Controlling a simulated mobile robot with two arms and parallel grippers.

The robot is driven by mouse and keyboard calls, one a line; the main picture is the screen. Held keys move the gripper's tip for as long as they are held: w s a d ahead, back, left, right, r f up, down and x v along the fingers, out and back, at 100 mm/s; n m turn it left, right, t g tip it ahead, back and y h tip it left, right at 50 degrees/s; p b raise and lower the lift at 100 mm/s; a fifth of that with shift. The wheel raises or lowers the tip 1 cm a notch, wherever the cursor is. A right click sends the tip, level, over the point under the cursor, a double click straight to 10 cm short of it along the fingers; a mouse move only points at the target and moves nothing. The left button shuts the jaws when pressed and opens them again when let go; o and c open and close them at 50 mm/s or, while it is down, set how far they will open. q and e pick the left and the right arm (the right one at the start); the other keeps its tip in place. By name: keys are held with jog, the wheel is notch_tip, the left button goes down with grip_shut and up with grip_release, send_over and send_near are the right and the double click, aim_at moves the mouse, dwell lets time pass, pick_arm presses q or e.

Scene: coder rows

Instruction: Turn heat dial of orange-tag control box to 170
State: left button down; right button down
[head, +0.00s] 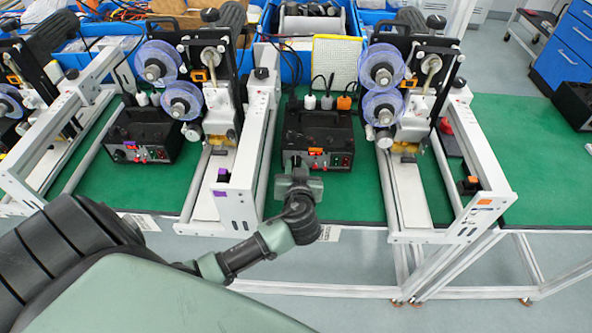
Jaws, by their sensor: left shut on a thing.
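The orange-tag control box (322,127) is a black box on the green bench top, with an orange tag (316,151) on its front panel. My left gripper (297,164) is at the left part of that panel, shut on the heat dial there. The gripper covers the dial, so its pointer and scale cannot be read. Red details show on the panel to the right of the gripper. My right gripper is not in view.
Coder machines with clear blue reels stand on both sides of the box, one at right (411,100) and one at left (212,100). A second black control box (142,133) sits further left. Bare green bench top (352,200) lies right of my gripper.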

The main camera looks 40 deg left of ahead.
pick_arm(q)
jog(key=shift+d+f+m+y, duration=0.15)
jog(key=shift+m+y, duration=0.25)
jog(key=shift+m, duration=0.2)
jog(key=shift+f+m+g+y+b, duration=0.1)
jog(key=shift+m+g+y+b, duration=0.3)
jog(key=shift+m+y+b, duration=0.45)
jog(key=shift+w+m+y+b, duration=0.1)
jog(key=shift+m+y+b, duration=0.75)
jog(key=shift+m, duration=1.2)
jog(key=c, duration=1.4)
grip_release()
jog(key=shift+c, duration=0.2)
